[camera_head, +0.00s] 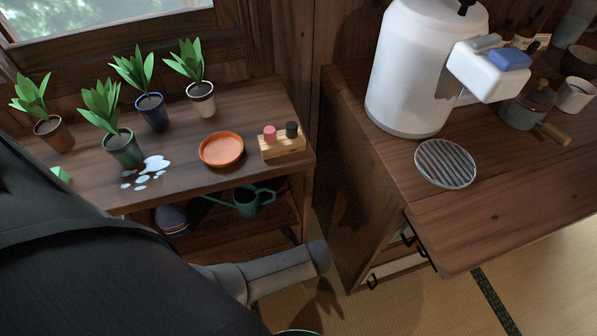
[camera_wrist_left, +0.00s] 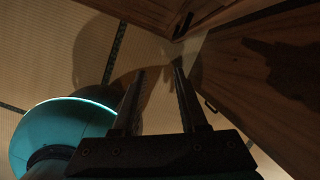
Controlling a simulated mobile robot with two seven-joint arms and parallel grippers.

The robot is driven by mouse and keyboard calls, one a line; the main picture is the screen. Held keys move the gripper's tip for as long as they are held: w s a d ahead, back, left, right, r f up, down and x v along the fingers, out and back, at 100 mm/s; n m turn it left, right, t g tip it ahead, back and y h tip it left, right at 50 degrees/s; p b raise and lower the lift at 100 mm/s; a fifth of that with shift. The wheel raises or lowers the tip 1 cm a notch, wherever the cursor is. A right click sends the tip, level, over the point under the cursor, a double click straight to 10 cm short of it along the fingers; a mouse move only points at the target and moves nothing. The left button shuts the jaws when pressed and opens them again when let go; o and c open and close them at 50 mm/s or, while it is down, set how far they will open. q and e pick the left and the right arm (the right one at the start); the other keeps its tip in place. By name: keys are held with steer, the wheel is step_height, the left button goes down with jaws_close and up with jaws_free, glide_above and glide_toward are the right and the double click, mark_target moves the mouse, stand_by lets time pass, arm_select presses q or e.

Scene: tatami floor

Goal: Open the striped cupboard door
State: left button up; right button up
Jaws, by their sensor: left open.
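The wooden cupboard (camera_head: 357,190) stands under the right-hand counter. Dark handles (camera_head: 426,250) and a pale panel (camera_head: 398,269) show on its front, partly hidden by the overhanging top. I cannot make out stripes on a door. In the left wrist view, wooden panels (camera_wrist_left: 268,80) fill the right, with a dark handle (camera_wrist_left: 210,105) and another dark handle (camera_wrist_left: 183,26) near the top. My left gripper (camera_wrist_left: 159,72) is open and empty, apart from the panels and over the floor. In the head view my left arm reaches left of the cupboard. My right gripper is out of view.
A low shelf (camera_head: 250,98) at left holds several potted plants, a terracotta saucer (camera_head: 221,149) and a small wooden block (camera_head: 282,147). A watering can (camera_head: 247,202) is below. Tatami floor (camera_head: 550,270) is clear.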

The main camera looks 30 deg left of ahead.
arm_select(q)
steer(key=w+a+f+m+b, duration=0.1)
steer(key=w+f+b, duration=0.1)
steer(key=f+b, duration=0.2)
steer(key=w+a+f+m+b, duration=0.1)
steer(key=w+a+f+b, duration=0.1)
steer(key=f+b, duration=0.2)
steer(key=w+a+f+m+y+b, duration=0.1)
steer(key=w+f+b, duration=0.1)
steer(key=f+b, duration=0.2)
steer(key=shift+w+a+b, duration=0.2)
steer(key=shift+a+b, duration=0.15)
steer(key=shift+b, duration=0.05)
steer(key=shift+a+f, duration=0.15)
steer(key=shift+f, duration=0.15)
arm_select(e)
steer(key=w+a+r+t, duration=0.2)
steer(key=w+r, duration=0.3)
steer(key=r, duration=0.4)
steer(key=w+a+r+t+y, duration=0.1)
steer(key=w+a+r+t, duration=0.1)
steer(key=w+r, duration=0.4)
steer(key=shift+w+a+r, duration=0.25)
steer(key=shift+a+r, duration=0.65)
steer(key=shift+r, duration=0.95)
arm_select(q)
steer(key=shift+c, duration=0.2)
jaws_close()
